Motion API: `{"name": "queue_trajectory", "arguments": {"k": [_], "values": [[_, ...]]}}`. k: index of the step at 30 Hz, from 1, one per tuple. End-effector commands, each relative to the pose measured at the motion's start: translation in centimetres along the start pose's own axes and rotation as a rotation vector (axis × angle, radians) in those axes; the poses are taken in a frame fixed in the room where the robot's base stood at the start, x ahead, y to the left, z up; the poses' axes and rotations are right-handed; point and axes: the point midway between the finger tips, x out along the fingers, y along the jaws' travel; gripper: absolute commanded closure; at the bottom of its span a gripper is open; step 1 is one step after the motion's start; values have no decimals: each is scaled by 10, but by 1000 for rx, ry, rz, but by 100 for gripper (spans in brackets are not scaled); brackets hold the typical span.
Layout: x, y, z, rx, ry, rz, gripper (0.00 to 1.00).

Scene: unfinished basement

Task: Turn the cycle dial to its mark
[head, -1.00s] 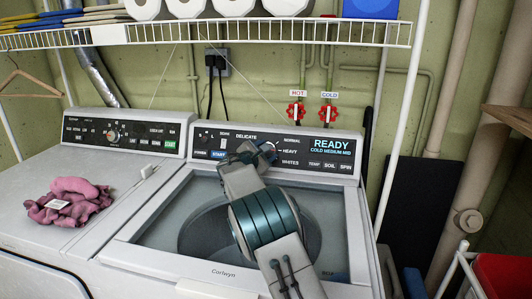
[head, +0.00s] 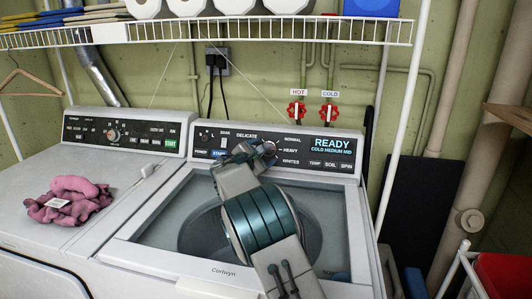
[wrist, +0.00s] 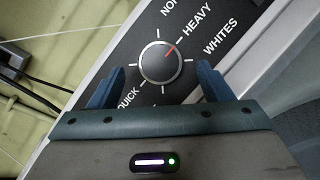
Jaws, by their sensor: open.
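The cycle dial (wrist: 160,62) is a round grey knob on the washer's dark control panel, with light tick marks around it. Its red pointer line aims up and right, toward the HEAVY label (wrist: 197,22). WHITES, QUICK and part of another label also show around it. My gripper (wrist: 160,68) is open, its blue fingers on either side of the dial, with a gap visible on both sides. In the head view my gripper (head: 258,154) is at the panel and partly covers the dial area. The panel display (head: 332,146) reads READY, COLD MEDIUM MID.
The washer's glass lid (head: 180,220) lies beneath my arm. A dryer (head: 40,215) on the left holds a pink cloth (head: 66,199). A wire shelf (head: 230,32) spans above. Red HOT (head: 297,110) and COLD (head: 329,111) valves are on the wall behind.

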Motion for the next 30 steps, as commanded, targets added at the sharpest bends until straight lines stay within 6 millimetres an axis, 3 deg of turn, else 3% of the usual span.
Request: {"name": "queue_trajectory", "arguments": {"k": [6, 13, 19, 30], "values": [[-54, 0, -2, 0, 2, 2, 27], [-95, 0, -1, 1, 1, 2, 27], [-108, 0, 0, 0, -1, 0, 27], [-107, -3, 5, 13, 0, -14, 27]]}}
